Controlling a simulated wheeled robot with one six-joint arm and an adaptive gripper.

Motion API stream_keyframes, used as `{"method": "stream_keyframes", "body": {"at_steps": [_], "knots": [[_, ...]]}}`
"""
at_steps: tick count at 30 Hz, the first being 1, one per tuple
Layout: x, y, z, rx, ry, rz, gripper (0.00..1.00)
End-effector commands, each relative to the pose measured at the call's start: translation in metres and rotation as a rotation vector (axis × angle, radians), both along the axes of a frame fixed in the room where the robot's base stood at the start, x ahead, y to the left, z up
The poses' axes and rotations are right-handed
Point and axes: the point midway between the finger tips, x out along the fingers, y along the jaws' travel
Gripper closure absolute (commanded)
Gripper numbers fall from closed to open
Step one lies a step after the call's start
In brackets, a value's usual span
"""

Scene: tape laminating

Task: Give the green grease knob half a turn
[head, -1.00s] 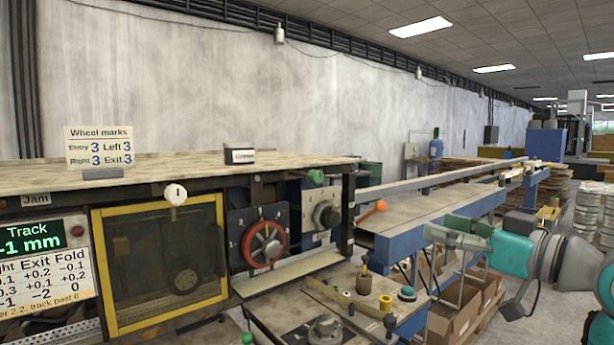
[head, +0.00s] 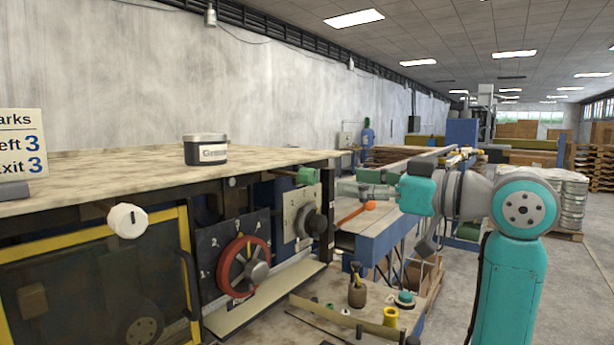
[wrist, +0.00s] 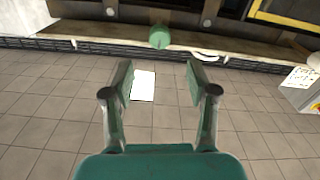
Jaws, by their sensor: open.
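The green knob (head: 308,176) sticks out from the machine's front, just under the table top's right end. In the wrist view the green knob (wrist: 159,37) shows a dark mark on its face and lies ahead of the gap between my fingers. My gripper (head: 348,189) is to the right of the knob in the head view, with a gap between them. In the wrist view my gripper (wrist: 160,80) is open and empty, its fingers apart on either side of the knob's line.
A tin (head: 205,150) stands on the machine top (head: 110,172). A white knob (head: 127,220), a red handwheel (head: 245,265), a black dial (head: 312,224) and an orange-ended lever (head: 370,205) project from the front. Below is a bench with small items. Tiled floor lies open in the wrist view.

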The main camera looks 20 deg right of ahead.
Motion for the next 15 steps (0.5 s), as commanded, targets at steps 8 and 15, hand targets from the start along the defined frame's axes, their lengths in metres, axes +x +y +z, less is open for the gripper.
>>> {"method": "stream_keyframes", "body": {"at_steps": [8, 15], "knots": [[0.04, 0.03, 0.0, 0.001, 0.002, 0.004, 0.42], [0.066, 0.049, 0.0, 0.001, 0.001, 0.002, 0.42]]}}
